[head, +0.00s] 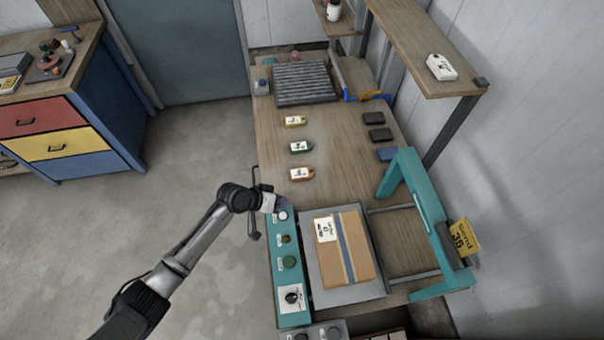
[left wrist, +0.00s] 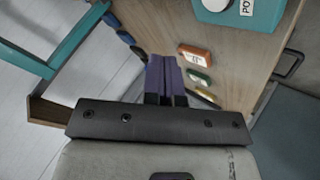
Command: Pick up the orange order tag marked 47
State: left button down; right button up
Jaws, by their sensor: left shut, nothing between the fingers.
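The orange tag (head: 301,174) with a white label lies on the wooden bench, nearest me in a column of three tags. It also shows in the left wrist view (left wrist: 195,55), just beyond and right of my fingers. Its number is too small to read. A green tag (head: 301,147) and a yellow tag (head: 295,121) lie farther back. My left gripper (head: 283,203) is near the bench's left side, by the teal control panel, apart from the orange tag. Its purple fingers (left wrist: 165,78) are together and empty. My right gripper is not in view.
The teal control panel (head: 287,262) has knobs. Several dark blocks (head: 379,135) lie on the right. A grey ridged mat (head: 304,83) is at the back. The bench around the tags is clear.

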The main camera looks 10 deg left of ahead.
pick_arm(q)
jog(key=c, duration=1.8)
grip_release()
jog(key=o, duration=1.5)
